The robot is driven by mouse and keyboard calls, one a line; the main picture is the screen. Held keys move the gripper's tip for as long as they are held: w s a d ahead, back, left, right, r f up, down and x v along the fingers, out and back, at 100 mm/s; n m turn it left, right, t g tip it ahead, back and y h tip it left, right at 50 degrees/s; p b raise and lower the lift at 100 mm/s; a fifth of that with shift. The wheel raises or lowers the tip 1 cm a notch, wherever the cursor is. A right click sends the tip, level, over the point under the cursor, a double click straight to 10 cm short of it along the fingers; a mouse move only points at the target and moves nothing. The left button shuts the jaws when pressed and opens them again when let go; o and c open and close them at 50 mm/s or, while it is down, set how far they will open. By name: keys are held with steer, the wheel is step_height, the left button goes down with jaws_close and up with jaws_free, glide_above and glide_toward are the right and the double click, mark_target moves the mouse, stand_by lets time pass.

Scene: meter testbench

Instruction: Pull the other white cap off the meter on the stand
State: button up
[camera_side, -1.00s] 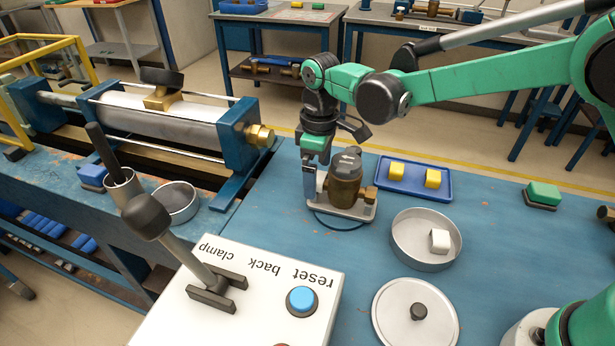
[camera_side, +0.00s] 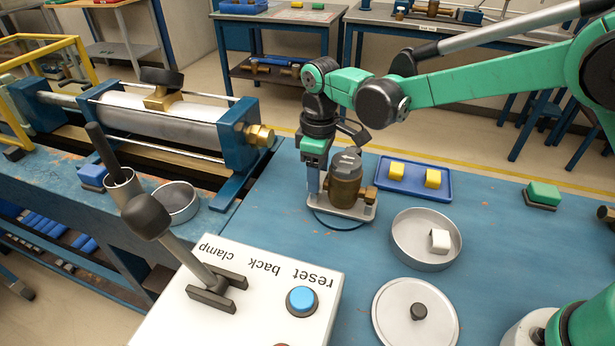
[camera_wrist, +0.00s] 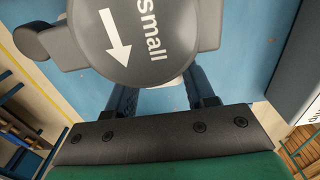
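The meter (camera_side: 345,190) has a brass-brown body and a dark grey top, and stands upright on a light grey stand (camera_side: 352,212). In the wrist view its round top (camera_wrist: 135,40) reads "small" beside a white arrow. A sliver of white, likely the cap (camera_wrist: 166,84), shows under the top's near edge, between my fingers. My gripper (camera_side: 313,192) points down at the meter's left side. In the wrist view its two dark fingers (camera_wrist: 160,88) are apart, with gaps beside the white piece; their tips are partly hidden under the meter. Another white cap (camera_side: 440,240) lies in the round metal dish (camera_side: 398,250).
A blue tray (camera_side: 447,195) with two yellow blocks is behind the dish. A round lid (camera_side: 382,315) lies in front. A white control box (camera_side: 255,325) with lever and blue button stands at front left. A green block (camera_side: 544,193) is at right; bare blue table lies between.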

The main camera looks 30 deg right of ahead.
steer(key=shift+r, duration=0.1)
stand_by(0.3)
steer(key=shift+r, duration=1.65)
steer(key=shift+r, duration=2.25)
